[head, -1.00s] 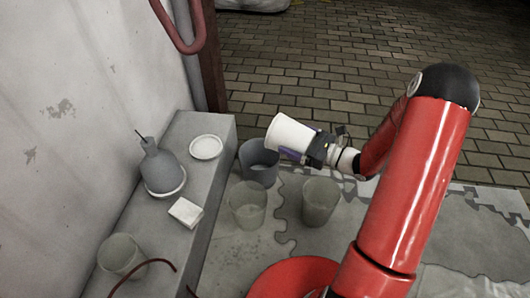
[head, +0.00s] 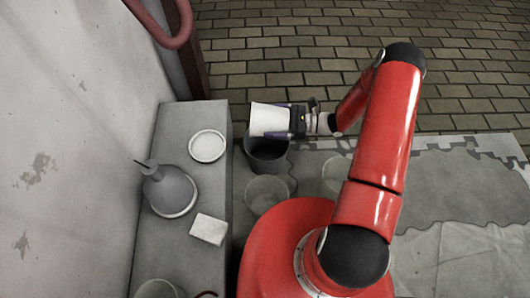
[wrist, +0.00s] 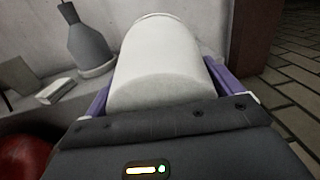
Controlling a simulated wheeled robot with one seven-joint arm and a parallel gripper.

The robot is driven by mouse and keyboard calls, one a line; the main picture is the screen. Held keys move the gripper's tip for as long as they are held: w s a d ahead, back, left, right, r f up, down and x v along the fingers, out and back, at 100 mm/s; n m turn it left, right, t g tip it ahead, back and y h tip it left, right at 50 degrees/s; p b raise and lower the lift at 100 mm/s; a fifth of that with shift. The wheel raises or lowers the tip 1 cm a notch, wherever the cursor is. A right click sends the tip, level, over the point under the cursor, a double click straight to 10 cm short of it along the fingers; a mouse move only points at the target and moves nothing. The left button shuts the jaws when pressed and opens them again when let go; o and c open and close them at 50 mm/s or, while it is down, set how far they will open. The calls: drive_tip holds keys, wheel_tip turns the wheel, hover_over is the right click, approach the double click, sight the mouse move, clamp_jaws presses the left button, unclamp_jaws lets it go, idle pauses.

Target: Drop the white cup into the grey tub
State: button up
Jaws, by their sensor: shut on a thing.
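The white cup (head: 268,119) lies on its side between the fingers of my gripper (head: 291,121), which is shut on it. In the wrist view the cup (wrist: 160,65) fills the space between the purple fingers. The dark grey tub (head: 268,165) stands on the floor beside the grey ledge. In the head view the cup is held above the tub and overlaps its back rim. The cup hides part of the tub's opening, so I cannot tell exactly how it lines up.
Two paler see-through tubs (head: 266,193) (head: 334,174) stand near the grey tub. The grey ledge (head: 185,122) at left holds a white dish (head: 207,146), a grey bottle (head: 169,188) and a white block (head: 209,229). The brick floor behind is clear.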

wheel_tip(320, 180, down, 5)
drive_tip(key=b, duration=0.3)
drive_tip(key=o, duration=0.7)
drive_tip(key=d, duration=0.5)
drive_tip(key=s+d, duration=0.1)
drive_tip(key=d, duration=0.1)
drive_tip(key=shift+d, duration=0.4)
drive_tip(key=shift+r, duration=0.1)
